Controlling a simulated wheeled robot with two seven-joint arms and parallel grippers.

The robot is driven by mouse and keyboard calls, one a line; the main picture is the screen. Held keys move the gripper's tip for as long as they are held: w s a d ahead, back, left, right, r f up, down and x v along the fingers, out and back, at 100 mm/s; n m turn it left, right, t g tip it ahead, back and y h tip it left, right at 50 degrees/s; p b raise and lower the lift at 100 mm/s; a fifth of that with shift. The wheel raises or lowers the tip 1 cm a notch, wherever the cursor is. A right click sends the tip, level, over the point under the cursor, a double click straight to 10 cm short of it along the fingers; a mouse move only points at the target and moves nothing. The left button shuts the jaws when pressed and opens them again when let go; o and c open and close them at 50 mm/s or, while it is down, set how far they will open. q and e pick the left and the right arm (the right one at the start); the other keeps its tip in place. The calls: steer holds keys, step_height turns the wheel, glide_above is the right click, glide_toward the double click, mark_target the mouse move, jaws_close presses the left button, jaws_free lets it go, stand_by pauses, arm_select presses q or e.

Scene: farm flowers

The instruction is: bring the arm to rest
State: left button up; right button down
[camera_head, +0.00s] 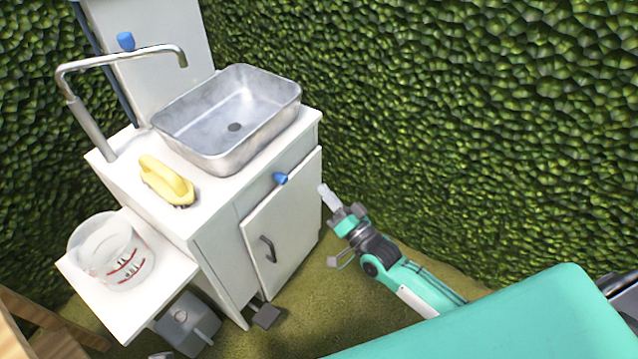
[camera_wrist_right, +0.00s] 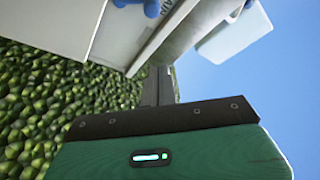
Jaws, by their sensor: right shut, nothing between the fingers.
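My right gripper (camera_head: 325,189) is shut and empty, with its pale fingers together. It is raised just right of the white sink cabinet (camera_head: 222,255), near the cabinet door (camera_head: 285,228); I cannot tell the exact gap. My teal right arm reaches up to it from the lower right. In the right wrist view the dark closed fingers (camera_wrist_right: 160,86) point up past white surfaces, with nothing held. My left gripper is not in view.
A metal basin (camera_head: 235,150) and a yellow brush (camera_head: 166,181) are on the cabinet top, beside a tall faucet (camera_head: 88,125). A clear bucket (camera_head: 112,250) stands on a lower white shelf (camera_head: 177,262). A leafy hedge (camera_head: 450,110) closes off the back. Grass (camera_head: 345,297) lies below.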

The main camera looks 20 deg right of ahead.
steer(key=shift+s, duration=0.1)
stand_by(0.5)
